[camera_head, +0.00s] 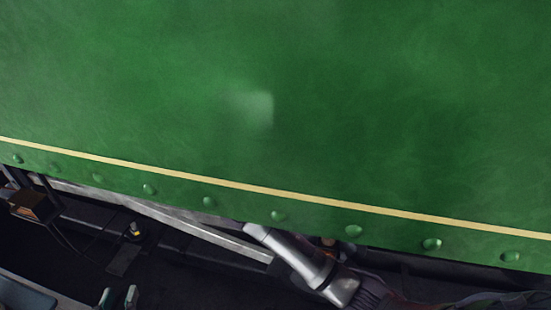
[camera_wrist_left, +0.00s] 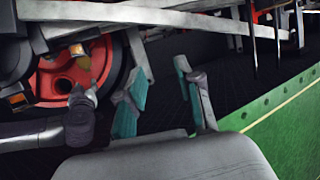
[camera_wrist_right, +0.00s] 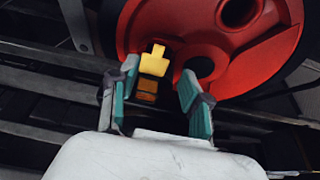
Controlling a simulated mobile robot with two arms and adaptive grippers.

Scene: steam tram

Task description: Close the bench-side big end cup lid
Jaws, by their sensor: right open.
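In the right wrist view a brass oil cup (camera_wrist_right: 147,88) sits in front of the red wheel. A bright yellow plate with a small tab, seemingly its lid (camera_wrist_right: 154,63), stands up above the amber body. My right gripper (camera_wrist_right: 158,76) is open, its teal fingers on either side of the cup in the picture; I see no clear contact. In the left wrist view my right arm reaches to the red wheel, near an orange-yellow part (camera_wrist_left: 83,63). My left gripper (camera_wrist_left: 159,80) is open and empty; its fingertips (camera_head: 118,296) show low in the head view.
A large green riveted panel (camera_head: 270,110) fills most of the head view and hides what lies behind it. The red wheel (camera_wrist_right: 225,45) and grey rods (camera_wrist_left: 130,14) are close to my right arm. A copper-coloured box (camera_head: 34,204) shows at the left. Dark floor lies around my left gripper.

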